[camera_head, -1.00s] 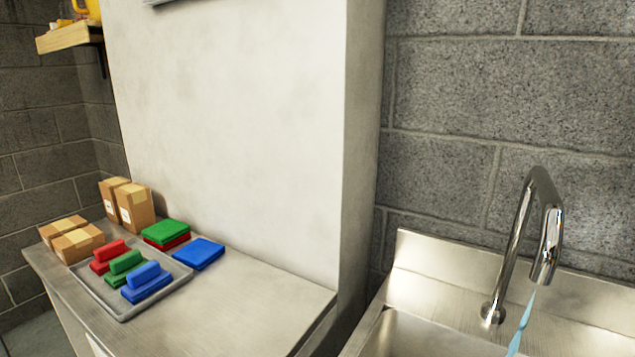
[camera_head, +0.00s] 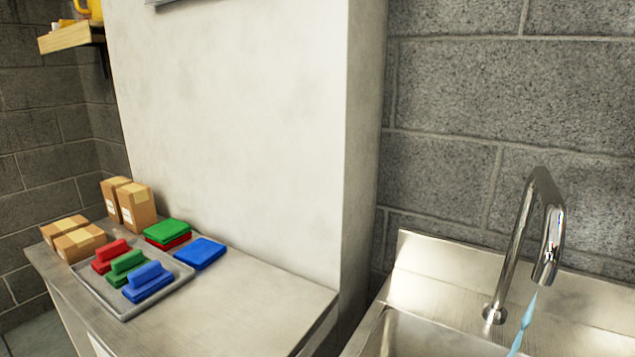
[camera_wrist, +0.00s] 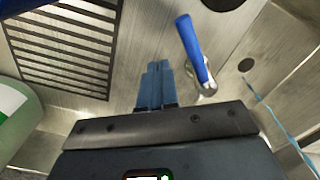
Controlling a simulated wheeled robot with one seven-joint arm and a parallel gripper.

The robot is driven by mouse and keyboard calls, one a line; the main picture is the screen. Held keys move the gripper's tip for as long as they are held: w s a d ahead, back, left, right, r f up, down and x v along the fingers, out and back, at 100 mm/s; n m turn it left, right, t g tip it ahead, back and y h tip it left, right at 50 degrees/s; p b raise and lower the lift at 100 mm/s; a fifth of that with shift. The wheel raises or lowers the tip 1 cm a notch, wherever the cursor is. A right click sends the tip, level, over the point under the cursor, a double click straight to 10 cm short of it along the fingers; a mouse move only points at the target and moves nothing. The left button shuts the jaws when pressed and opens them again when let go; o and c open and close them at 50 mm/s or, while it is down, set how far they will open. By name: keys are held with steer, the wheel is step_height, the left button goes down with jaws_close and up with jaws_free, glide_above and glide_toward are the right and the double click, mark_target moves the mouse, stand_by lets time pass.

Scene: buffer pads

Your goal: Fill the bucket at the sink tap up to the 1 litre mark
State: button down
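The chrome sink tap (camera_head: 538,220) stands at the right in the head view, and a thin light-blue water stream (camera_head: 524,318) runs from its spout. The stream also shows at the right of the wrist view (camera_wrist: 280,124). A blue lever handle (camera_wrist: 191,46) on a round metal base is near the top middle of the wrist view. My gripper (camera_wrist: 154,68) has its fingers together with nothing visible between them, just left of the lever and apart from it in the picture. I cannot make out the bucket or its 1 litre mark in either view.
The steel sink (camera_head: 425,338) is at the lower right. A slotted grate (camera_wrist: 65,48) and part of a green and white object (camera_wrist: 14,108) are at the wrist view's left. The left counter (camera_head: 245,305) holds a grey tray (camera_head: 122,312), coloured pads and cardboard boxes (camera_head: 136,204).

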steer(key=shift+f, duration=0.1)
steer(key=shift+f+b, duration=1.1)
steer(key=shift+f, duration=0.45)
steer(key=shift+s+a, duration=0.65)
steer(key=shift+a, duration=0.2)
